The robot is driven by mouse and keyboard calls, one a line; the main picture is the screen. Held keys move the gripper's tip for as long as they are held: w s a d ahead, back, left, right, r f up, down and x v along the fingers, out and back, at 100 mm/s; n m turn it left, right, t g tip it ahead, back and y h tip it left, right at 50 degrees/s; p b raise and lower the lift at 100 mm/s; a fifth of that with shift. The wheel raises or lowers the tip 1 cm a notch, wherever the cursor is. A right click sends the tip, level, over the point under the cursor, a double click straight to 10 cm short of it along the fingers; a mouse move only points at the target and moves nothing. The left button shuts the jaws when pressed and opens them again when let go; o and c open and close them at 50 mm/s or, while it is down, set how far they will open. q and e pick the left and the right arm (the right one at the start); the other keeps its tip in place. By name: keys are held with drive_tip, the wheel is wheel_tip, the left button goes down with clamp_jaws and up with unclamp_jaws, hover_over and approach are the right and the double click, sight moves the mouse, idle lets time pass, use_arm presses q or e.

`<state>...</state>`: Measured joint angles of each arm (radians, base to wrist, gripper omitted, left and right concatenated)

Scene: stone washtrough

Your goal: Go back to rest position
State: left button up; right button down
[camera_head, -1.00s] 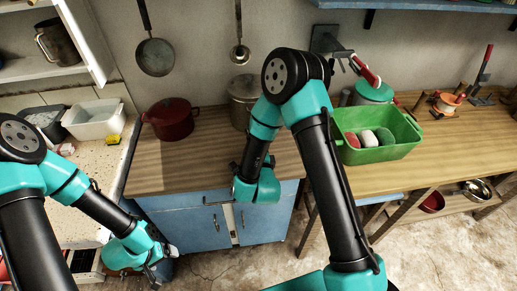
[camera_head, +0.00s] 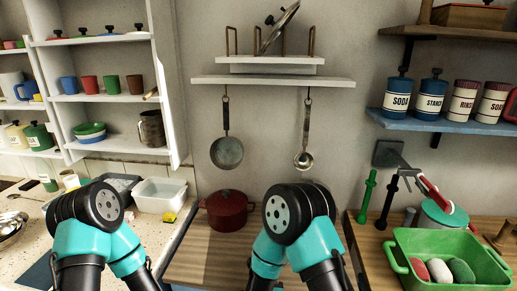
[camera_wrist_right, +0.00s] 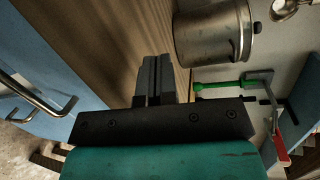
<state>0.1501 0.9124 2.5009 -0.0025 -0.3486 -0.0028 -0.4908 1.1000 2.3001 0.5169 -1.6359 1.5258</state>
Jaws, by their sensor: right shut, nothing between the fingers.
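My right gripper (camera_wrist_right: 152,80) shows in the right wrist view, its two dark fingers together with nothing between them. It is beside the wooden counter edge (camera_wrist_right: 118,40), with the steel pot (camera_wrist_right: 215,32) apart from it at the upper right. In the head view only the upper parts of my two arms show, at the bottom left and bottom middle. Both grippers are below that picture, so my left gripper is hidden from every view.
A red pot (camera_head: 227,211) stands on the wooden counter behind my arms. A green basin (camera_head: 447,262) with coloured pieces is at right. A white tub (camera_head: 160,194) is at left. In the wrist view, a metal handle (camera_wrist_right: 38,98) sticks out from the blue cabinet front (camera_wrist_right: 40,50).

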drive_tip(key=s+a+f+g+y, duration=0.25)
drive_tip(key=s+a+f, duration=0.25)
drive_tip(key=s+a, duration=0.25)
drive_tip(key=d+f+n+g, duration=0.7)
drive_tip(key=d+n, duration=0.2)
drive_tip(key=d, duration=0.4)
drive_tip(key=s+d+f+n+g+y, duration=0.1)
drive_tip(key=s+d+f+n+g, duration=0.2)
drive_tip(key=s+d+n+g, duration=0.3)
drive_tip(key=s+d+n, duration=0.3)
drive_tip(key=d, duration=0.3)
drive_tip(key=shift+s, duration=0.25)
drive_tip(key=shift+d, duration=0.1)
